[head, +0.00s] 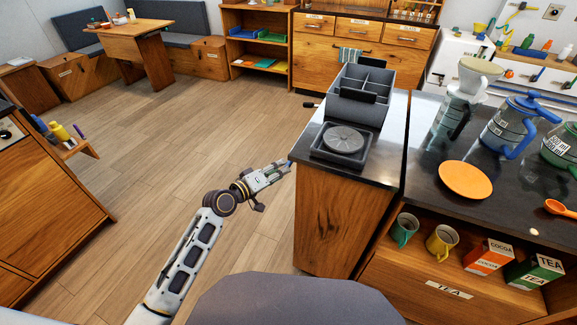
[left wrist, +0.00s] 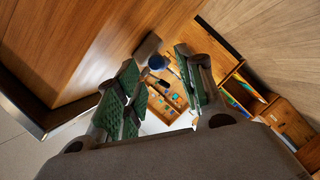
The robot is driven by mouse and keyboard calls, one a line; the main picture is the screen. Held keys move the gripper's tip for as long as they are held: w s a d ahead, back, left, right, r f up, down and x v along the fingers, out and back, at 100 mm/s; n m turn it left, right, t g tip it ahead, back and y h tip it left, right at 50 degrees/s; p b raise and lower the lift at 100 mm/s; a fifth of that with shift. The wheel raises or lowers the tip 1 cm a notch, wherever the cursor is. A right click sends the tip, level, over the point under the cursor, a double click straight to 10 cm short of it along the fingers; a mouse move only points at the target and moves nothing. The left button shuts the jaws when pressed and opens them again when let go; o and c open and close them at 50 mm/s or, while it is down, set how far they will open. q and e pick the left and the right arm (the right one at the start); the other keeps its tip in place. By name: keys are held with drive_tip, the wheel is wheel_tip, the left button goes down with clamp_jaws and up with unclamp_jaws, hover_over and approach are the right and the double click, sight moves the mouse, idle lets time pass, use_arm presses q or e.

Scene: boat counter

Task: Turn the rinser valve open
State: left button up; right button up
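The rinser (head: 343,142), a dark square tray with a round grey disc, is set in the narrow counter's top. My left gripper (head: 286,166) is beside that counter's left side, below the top edge. In the left wrist view its two green-padded fingers (left wrist: 157,84) are apart, with nothing held between them. A small round blue knob (left wrist: 158,62) shows between and beyond the fingertips, near the wooden panel; it looks like the valve handle. In the head view only a bluish bit shows at the fingertips, so I cannot tell whether they touch it. My right gripper is not in view.
A grey divided caddy (head: 362,92) stands behind the rinser. An orange plate (head: 466,180), a blue-lidded jug (head: 510,128) and a glass dripper stand on the right counter. The wooden floor (head: 180,130) left of the narrow counter is clear.

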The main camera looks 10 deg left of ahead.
sight(287, 164)
use_arm(q)
drive_tip(key=x, duration=0.3)
drive_tip(key=shift+w+d+f, duration=0.1)
drive_tip(key=shift+w+d, duration=0.05)
drive_tip(key=shift+w, duration=0.1)
drive_tip(key=shift+w+d+f, duration=0.15)
drive_tip(key=shift+w+d, duration=0.2)
drive_tip(key=shift+w, duration=0.15)
drive_tip(key=shift+w+d+b, duration=0.25)
drive_tip(key=shift+b, duration=0.05)
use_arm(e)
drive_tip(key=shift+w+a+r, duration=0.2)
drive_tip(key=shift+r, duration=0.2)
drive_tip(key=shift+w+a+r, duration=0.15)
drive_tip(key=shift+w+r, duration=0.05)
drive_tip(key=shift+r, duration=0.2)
use_arm(q)
drive_tip(key=shift+c, duration=0.2)
clamp_jaws()
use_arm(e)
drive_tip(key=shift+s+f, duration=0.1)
